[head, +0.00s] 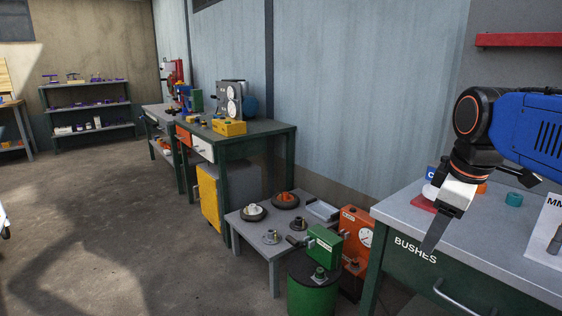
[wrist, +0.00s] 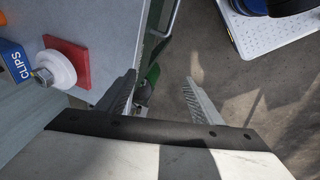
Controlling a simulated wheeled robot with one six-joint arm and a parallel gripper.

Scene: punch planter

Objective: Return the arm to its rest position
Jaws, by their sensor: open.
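My gripper (head: 447,222) hangs at the end of my blue and black arm at the right of the head view, pointing down. It is in front of the edge of the grey bench (head: 405,205) labelled BUSHES. In the wrist view my gripper (wrist: 160,95) shows two ribbed fingers spread apart with nothing between them. The floor and a green part of the bench show beyond the gap.
A red pad (wrist: 72,60) with a white round part (wrist: 55,68) lies by a blue CLIPS label (wrist: 15,60). A teal ring (head: 514,199) stands on the bench. A low grey table (head: 248,232) and a green drum (head: 312,292) stand left of it. Open floor lies further left.

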